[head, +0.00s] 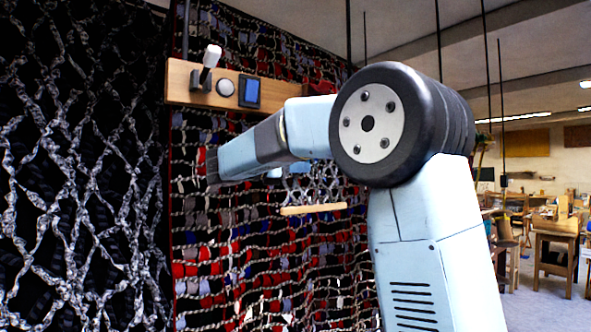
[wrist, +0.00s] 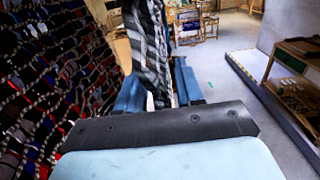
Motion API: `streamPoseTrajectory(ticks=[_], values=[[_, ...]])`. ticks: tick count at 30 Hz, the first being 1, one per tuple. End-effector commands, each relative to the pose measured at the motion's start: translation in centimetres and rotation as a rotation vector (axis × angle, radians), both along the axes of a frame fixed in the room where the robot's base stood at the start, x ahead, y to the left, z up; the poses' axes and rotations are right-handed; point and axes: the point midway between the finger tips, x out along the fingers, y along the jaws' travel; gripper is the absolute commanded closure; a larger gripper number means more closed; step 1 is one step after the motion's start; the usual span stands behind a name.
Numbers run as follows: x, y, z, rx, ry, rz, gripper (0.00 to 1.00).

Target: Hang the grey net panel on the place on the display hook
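In the wrist view the two blue fingers of my gripper (wrist: 160,88) stand on either side of a bunched grey and white net of braided rag, which I take as the grey net panel (wrist: 148,40). The net fills the gap, and the fingers look closed on it. In the head view my forearm reaches left and hides most of my gripper. A small grey net (head: 318,187) with a pale wooden bar (head: 313,209) along its bottom shows below the forearm. I cannot make out the display hook in either view.
A wooden board (head: 178,82) with a white-handled lever (head: 207,65), a round button (head: 225,87) and a blue screen (head: 249,92) is above my forearm. A red and dark woven net (head: 215,265) hangs behind. A large grey-white net (head: 75,190) fills the left.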

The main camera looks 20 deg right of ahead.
Motion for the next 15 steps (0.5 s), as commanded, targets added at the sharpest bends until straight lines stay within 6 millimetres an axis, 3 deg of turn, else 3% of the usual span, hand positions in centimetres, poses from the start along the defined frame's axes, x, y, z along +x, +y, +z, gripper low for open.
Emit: streamPoseTrajectory(ticks=[10,15], values=[[0.0,0.2,0.0,0.0,0.0,0.0,0.57],[-0.6,1.7,0.0,0.0,0.0,0.003,0.57]])
